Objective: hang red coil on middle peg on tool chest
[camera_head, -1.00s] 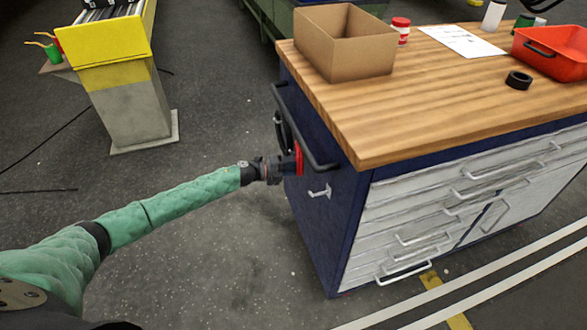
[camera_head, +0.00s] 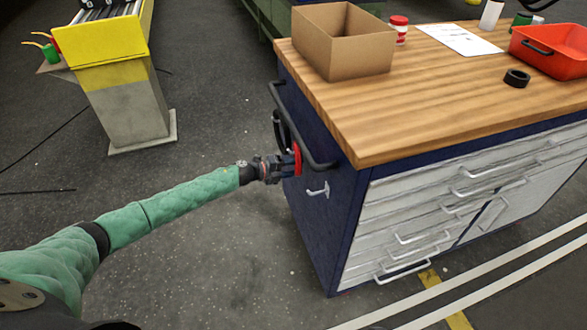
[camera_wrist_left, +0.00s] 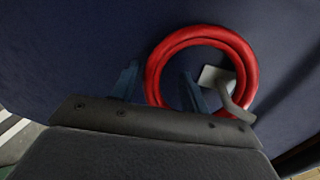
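The red coil (camera_head: 298,160) is against the blue left side of the tool chest (camera_head: 335,235). In the left wrist view the coil (camera_wrist_left: 248,62) forms a ring around a light metal peg (camera_wrist_left: 214,76), and the peg's bent end crosses in front of the ring. My left gripper (camera_head: 291,165) is at the coil. Its two fingers (camera_wrist_left: 162,88) are spread apart in the wrist view, one outside the ring and one inside, with the coil's strand between them and gaps beside it. My right gripper is in neither view.
A nearer peg (camera_head: 318,190) on the same side is empty. A dark coil (camera_head: 279,130) hangs farther back, beside the chest's black handle (camera_head: 300,125). The wooden top carries a cardboard box (camera_head: 343,45), a red bin (camera_head: 552,48) and a black tape roll (camera_head: 517,78).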

